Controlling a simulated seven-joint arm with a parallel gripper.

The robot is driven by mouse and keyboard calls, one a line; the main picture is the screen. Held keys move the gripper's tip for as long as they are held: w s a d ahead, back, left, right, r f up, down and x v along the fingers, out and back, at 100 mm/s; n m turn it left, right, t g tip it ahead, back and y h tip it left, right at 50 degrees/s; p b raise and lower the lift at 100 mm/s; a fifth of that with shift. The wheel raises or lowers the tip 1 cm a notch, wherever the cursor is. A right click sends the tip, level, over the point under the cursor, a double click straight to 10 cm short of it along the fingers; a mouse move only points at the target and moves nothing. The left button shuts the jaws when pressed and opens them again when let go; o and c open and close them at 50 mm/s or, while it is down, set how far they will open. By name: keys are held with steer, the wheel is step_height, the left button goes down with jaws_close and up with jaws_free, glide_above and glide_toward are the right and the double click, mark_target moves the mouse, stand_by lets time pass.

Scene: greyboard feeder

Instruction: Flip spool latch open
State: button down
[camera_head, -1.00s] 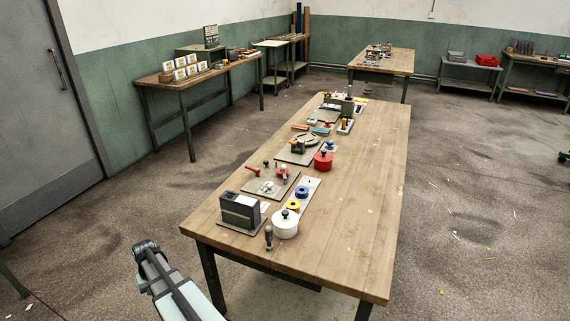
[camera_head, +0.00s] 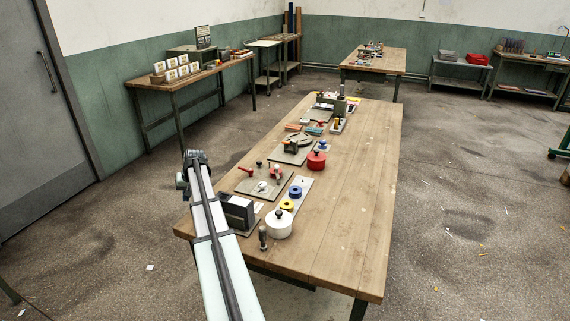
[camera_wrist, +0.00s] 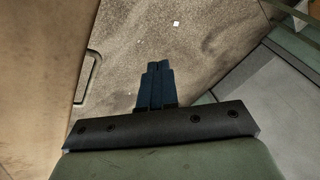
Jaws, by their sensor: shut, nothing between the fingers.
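My gripper (camera_wrist: 157,66) is shut and empty in the wrist view, its two dark fingers together over bare floor. In the head view my arm reaches up beside the near left corner of the table, and the fingers cannot be made out. A grey board (camera_head: 250,187) with red-handled parts (camera_head: 275,172) lies on the table, right of the arm's end. A yellow disc (camera_head: 287,205) and a blue disc (camera_head: 295,192) lie on a pale strip beside it. Which part is the spool latch cannot be told at this size.
The wooden table (camera_head: 350,200) is clear along its right side. A dark box (camera_head: 238,212), a white lidded pot (camera_head: 278,224) and a small dark-knobbed tool (camera_head: 263,237) stand near its front. A red pot (camera_head: 316,160) and another board (camera_head: 290,151) are farther back.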

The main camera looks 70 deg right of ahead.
steer(key=s+d+r, duration=0.3)
steer(key=d, duration=0.4)
steer(key=s+d+r+m+t+h, duration=0.1)
steer(key=s+d+r, duration=0.2)
steer(key=d, duration=0.4)
steer(key=s+d+r+t+h, duration=0.1)
steer(key=s+d+r, duration=0.2)
steer(key=d, duration=0.4)
steer(key=shift+s+r+m, duration=0.3)
steer(key=shift+s+r, duration=0.05)
steer(key=shift+s, duration=0.15)
steer(key=s+d+r+m+h, duration=0.1)
steer(key=s+d+r, duration=0.2)
steer(key=s, duration=0.5)
steer(key=s+d+r, duration=0.3)
steer(key=s, duration=0.5)
steer(key=s+a+r, duration=0.1)
steer(key=s+a, duration=0.1)
steer(key=s, duration=0.6)
steer(key=s+a+r, duration=0.1)
steer(key=s+a, duration=0.1)
steer(key=s, duration=0.5)
steer(key=shift+s+a+r+m+y, duration=0.25)
steer(key=shift+s+r+m+y, duration=0.1)
steer(key=shift+s+m+y, duration=0.05)
steer(key=shift+w+f, duration=0.1)
steer(key=shift+f, duration=0.05)
